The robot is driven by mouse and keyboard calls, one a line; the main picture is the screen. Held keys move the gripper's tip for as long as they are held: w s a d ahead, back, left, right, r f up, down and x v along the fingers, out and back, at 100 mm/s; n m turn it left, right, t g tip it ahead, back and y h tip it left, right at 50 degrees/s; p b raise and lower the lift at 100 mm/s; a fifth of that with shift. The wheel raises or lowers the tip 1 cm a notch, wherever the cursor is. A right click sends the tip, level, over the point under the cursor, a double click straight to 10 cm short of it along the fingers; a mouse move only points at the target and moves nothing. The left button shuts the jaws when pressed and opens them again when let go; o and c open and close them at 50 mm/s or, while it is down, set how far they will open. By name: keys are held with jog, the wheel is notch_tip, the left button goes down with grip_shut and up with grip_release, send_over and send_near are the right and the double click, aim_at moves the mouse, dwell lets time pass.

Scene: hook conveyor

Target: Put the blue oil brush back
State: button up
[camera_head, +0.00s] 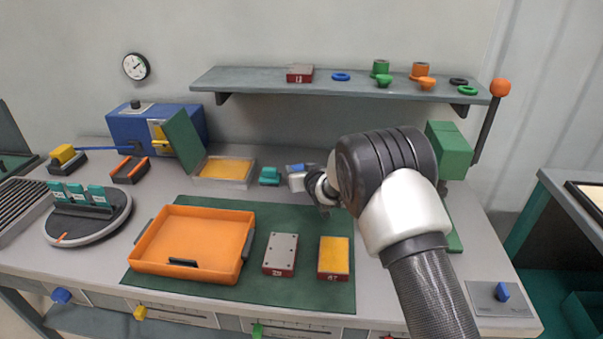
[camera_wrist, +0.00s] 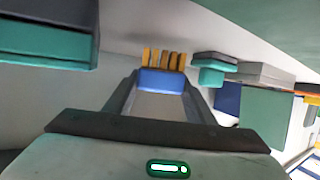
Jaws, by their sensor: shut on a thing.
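The blue oil brush (camera_wrist: 160,82) is held between the two dark fingers of my gripper (camera_wrist: 163,88) in the wrist view. Its blue block shows with several yellow-orange bristle tufts pointing away from the gripper. In the head view, a small blue part of the brush (camera_head: 299,168) shows at my gripper (camera_head: 304,178), near the back of the bench, left of my large arm joint. A small teal block (camera_head: 269,175) stands just left of the gripper; a teal block with a dark top also shows in the wrist view (camera_wrist: 212,73). My arm hides the bench behind it.
A grey tray with yellow inside (camera_head: 226,184) and a raised green lid (camera_head: 184,142) stands farther left. An orange bin (camera_head: 150,254) and two plates, grey (camera_head: 280,252) and yellow (camera_head: 334,255), lie on the green mat (camera_head: 305,292). The shelf (camera_head: 255,84) hangs above; a green block (camera_head: 452,150) stands right.

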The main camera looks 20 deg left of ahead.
jog(key=shift+f, duration=0.55)
jog(key=shift+f, duration=0.2)
jog(key=o, duration=1)
jog(key=shift+o, duration=0.2)
jog(key=shift+r, duration=0.1)
